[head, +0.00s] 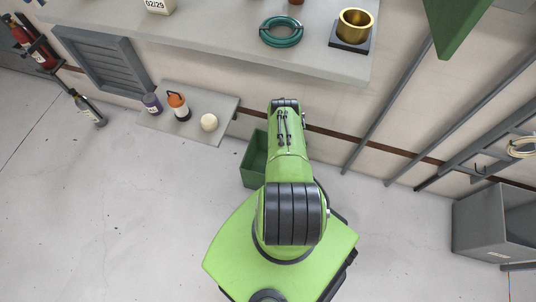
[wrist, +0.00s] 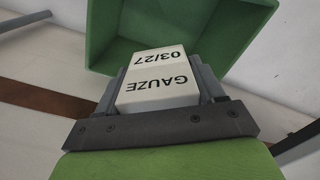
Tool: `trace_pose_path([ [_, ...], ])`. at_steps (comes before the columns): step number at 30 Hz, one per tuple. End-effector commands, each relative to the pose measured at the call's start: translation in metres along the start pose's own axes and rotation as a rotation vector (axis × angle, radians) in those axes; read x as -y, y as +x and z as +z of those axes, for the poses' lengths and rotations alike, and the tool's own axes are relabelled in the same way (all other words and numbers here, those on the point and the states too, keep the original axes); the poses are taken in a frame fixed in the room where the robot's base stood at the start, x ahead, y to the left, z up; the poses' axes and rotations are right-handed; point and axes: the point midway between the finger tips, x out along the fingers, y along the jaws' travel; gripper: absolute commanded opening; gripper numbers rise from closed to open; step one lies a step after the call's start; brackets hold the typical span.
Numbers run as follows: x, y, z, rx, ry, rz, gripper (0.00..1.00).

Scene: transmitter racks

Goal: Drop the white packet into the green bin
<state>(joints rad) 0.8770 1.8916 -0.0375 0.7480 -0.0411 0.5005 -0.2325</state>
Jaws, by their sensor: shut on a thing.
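The white packet (wrist: 158,82), printed "GAUZE 03/27", is held between the two grey fingers of my gripper (wrist: 158,76) in the wrist view. The green bin (wrist: 103,32) opens behind the packet there, and the packet's far end overlaps the bin's inside in the picture. The bin's near side is hidden by the packet and gripper. In the head view the green bin (head: 254,163) stands on the floor by the wall, partly covered by my arm. My gripper and the packet are hidden under the arm in that view.
A grey counter (head: 220,30) bears a teal hose coil (head: 281,31) and a brass cup (head: 354,25). A grey crate (head: 490,225) is at right.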

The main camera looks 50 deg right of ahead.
Motion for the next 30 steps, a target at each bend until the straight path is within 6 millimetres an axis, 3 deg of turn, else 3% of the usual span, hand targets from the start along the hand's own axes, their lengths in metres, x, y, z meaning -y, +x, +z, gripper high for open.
trace_pose_path([
  [12,0.0,0.055,0.0,0.0,0.0,0.0,0.32],
  [22,0.001,0.059,0.0,0.001,0.0,0.0,0.32],
  [23,0.001,0.059,0.0,0.001,0.0,0.0,0.72],
  [28,0.001,0.058,0.0,0.0,0.0,0.0,0.98],
  [30,0.001,0.058,0.0,0.0,0.0,0.0,0.98],
])
